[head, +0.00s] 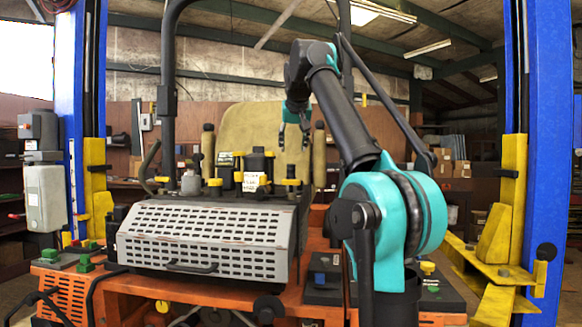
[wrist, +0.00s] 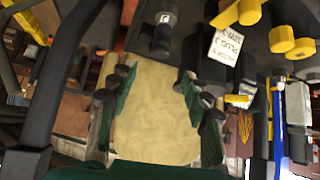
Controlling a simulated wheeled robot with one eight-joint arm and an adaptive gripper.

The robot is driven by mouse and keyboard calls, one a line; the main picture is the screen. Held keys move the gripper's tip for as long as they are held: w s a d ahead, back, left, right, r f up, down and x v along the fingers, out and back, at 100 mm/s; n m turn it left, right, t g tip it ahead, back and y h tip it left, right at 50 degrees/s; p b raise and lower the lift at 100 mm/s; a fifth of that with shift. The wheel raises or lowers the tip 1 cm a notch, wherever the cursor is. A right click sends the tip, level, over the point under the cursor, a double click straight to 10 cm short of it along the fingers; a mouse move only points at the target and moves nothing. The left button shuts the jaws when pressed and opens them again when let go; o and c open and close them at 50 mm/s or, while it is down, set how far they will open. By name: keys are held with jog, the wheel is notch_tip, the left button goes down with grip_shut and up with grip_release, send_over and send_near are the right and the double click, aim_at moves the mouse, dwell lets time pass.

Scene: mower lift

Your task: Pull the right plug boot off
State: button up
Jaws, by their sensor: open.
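My gripper (head: 293,138) hangs open above and in front of the beige seat, high over the mower's engine area. In the wrist view its two green fingers stand wide apart (wrist: 158,92), with only the seat showing between them. A black cylindrical part with a pale top (wrist: 163,28) shows beyond the fingers, apart from them. Black engine parts with yellow caps (head: 238,176) stand behind the grey hood in the head view. I cannot tell for sure which part is the right plug boot.
The grey perforated hood (head: 205,240) fronts the orange mower. A white handwritten tag (wrist: 226,44) hangs among black parts; it also shows in the head view (head: 250,182). The black roll bar (head: 168,75) rises at left. Blue lift posts (head: 551,140) flank the mower.

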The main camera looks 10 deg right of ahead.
aim_at(291, 165)
jog(key=x, duration=1)
jog(key=shift+w+f, duration=0.2)
jog(key=shift+f, duration=0.05)
jog(key=shift+c, duration=0.2)
grip_shut()
